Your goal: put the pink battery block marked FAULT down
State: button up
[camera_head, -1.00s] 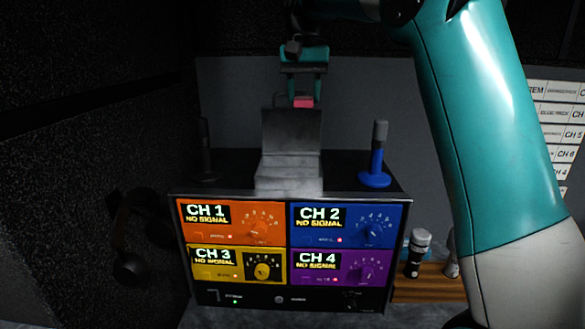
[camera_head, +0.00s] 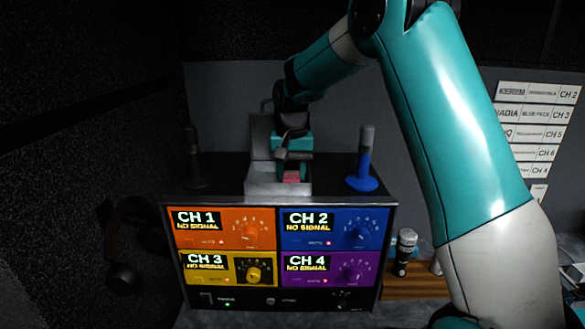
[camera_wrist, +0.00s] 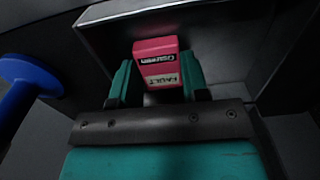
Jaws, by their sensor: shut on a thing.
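The pink battery block (camera_wrist: 156,52) is between the two fingers of my gripper (camera_wrist: 158,82) in the wrist view, with a label reading FAULT on it. My gripper is shut on it. In the head view the pink block (camera_head: 291,177) shows below my gripper (camera_head: 294,168), at the opening of the grey metal box (camera_head: 278,188) with its lid raised. The box's wall (camera_wrist: 100,22) surrounds the block on the far side in the wrist view. Whether the block touches the box's floor I cannot tell.
The box stands on a black receiver unit (camera_head: 225,195) with four coloured channel panels. A blue antenna (camera_head: 363,160) stands to the right of the box and a dark antenna (camera_head: 196,158) to the left. Black-and-white bottles (camera_head: 403,252) stand at the right on a wooden surface.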

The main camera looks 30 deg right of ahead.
aim_at(292, 176)
jog(key=shift+f, duration=0.15)
jog(key=o, duration=0.5)
notch_tip(292, 176, up, 12)
jog(key=b, duration=0.2)
jog(key=s+a+f+n+y, duration=0.1)
jog(key=s+a+f+n, duration=0.2)
jog(key=s+a+n, duration=0.7)
jog(key=s+a+f+n+y, duration=0.1)
jog(key=s+a+f, duration=0.1)
jog(key=s+a, duration=0.2)
jog(key=s+a+f+n+y, duration=0.1)
jog(key=s+a+f, duration=0.1)
jog(key=s, duration=0.8)
jog(key=s+a+f+n+y, duration=0.1)
jog(key=s+a+f+n, duration=0.1)
jog(key=s+a, duration=0.3)
jog(key=shift+s+a+f, duration=0.3)
jog(key=shift+s+f, duration=0.05)
jog(key=shift+s, duration=0.65)
